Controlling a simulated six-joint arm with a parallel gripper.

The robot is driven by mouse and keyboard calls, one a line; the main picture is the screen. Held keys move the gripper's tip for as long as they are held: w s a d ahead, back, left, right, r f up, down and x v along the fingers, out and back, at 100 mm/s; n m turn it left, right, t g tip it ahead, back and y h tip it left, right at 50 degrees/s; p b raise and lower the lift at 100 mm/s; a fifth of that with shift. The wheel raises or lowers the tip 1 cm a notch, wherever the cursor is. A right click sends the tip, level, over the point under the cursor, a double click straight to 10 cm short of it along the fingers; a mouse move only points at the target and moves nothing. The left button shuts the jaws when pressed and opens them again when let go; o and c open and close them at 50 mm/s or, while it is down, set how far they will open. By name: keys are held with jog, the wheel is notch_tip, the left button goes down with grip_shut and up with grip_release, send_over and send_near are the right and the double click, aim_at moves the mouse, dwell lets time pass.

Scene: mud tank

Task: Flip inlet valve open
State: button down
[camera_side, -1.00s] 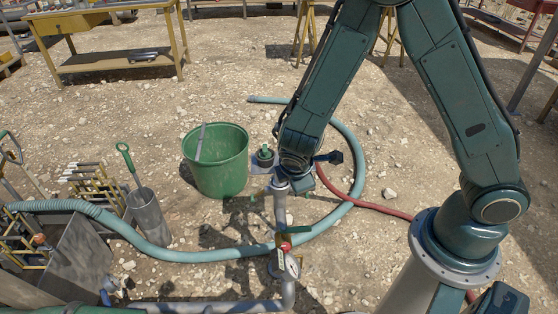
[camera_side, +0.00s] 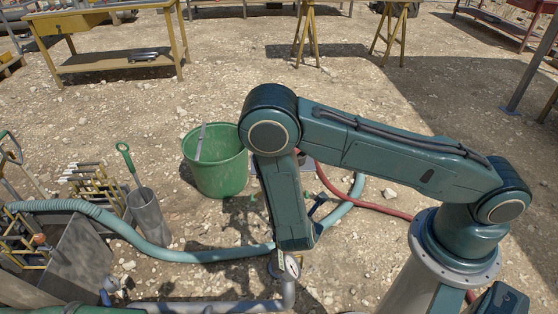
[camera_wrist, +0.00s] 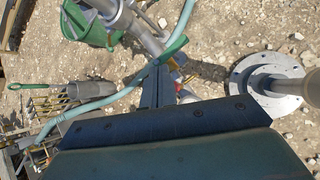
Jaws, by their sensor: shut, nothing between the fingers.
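In the wrist view my gripper (camera_wrist: 157,88) shows as narrow grey fingers, shut and empty, pointing at the pipework. Just beyond the fingertips is a green lever-like part (camera_wrist: 172,48) with small red and yellow parts (camera_wrist: 178,66) beside it, apparently the inlet valve. I cannot tell whether the fingers touch it or how far the lever is turned. In the side view my forearm covers the valve and the gripper.
A green bucket (camera_side: 220,172) stands behind left of my arm. A teal hose (camera_side: 180,255) runs across the ground, with a red hose (camera_side: 385,208) to the right. A grey cylinder (camera_side: 149,217) holding a green-handled tool and a metal tank (camera_side: 75,255) stand left.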

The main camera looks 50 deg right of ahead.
jog(key=s+d+f+n+t, duration=0.1)
jog(key=s+f+n, duration=0.3)
jog(key=f+n, duration=0.2)
notch_tip(320, 180, down, 2)
jog(key=shift+f, duration=0.2)
jog(key=shift+d, duration=0.2)
jog(key=x, duration=1)
jog(key=shift+a, duration=0.2)
jog(key=shift+w, duration=0.15)
